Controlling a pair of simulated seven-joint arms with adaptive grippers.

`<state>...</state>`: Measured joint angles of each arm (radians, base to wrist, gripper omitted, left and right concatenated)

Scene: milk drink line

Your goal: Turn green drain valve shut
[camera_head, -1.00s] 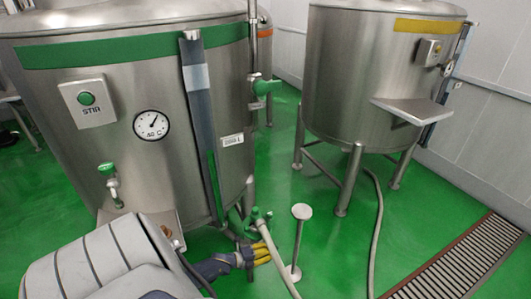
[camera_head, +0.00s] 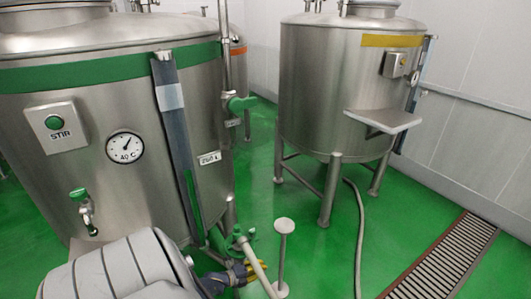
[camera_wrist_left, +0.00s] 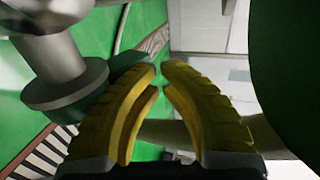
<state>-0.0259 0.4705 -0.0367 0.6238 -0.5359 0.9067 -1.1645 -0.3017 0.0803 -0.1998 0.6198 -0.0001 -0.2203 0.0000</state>
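The green drain valve (camera_head: 240,240) sits low at the foot of the green-banded steel tank (camera_head: 55,170), where a pale hose (camera_head: 262,280) joins. My left gripper (camera_head: 257,268) is just below the valve in the head view, beside the hose. The left wrist view shows its yellow fingers (camera_wrist_left: 160,68) with a narrow gap between the tips and nothing seen held. A dark green part (camera_wrist_left: 130,70) lies at the left finger's tip; I cannot tell whether they touch. Part of the outlet is hidden by my arm. My right gripper is not in view.
A post with a round top (camera_head: 284,226) stands right of the valve. Another green valve handle (camera_head: 240,104) is higher on the pipe. A yellow-banded tank (camera_head: 320,90) stands behind right, with a grey hose (camera_head: 359,240) on the floor. Open green floor lies before the drain grate (camera_head: 445,260).

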